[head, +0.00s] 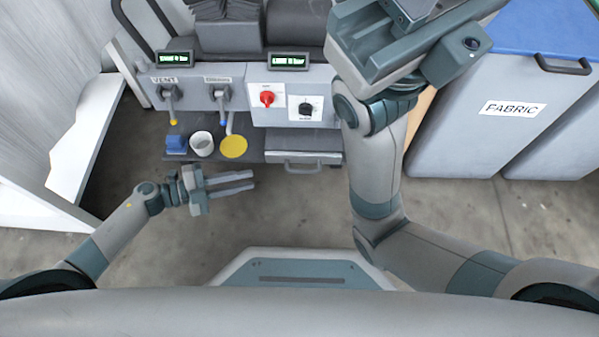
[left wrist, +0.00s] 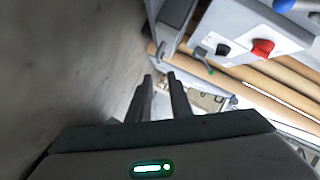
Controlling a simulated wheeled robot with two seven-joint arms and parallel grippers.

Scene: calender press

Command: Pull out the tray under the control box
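The grey control box (head: 327,84) carries a red knob (head: 267,98) and a black knob (head: 306,109).
Left of the tray, a dark shelf holds a blue block (head: 176,145), a white cup (head: 202,144) and a yellow disc (head: 233,146). A FABRIC bin (head: 490,120) stands right. Floor before the tray is clear.

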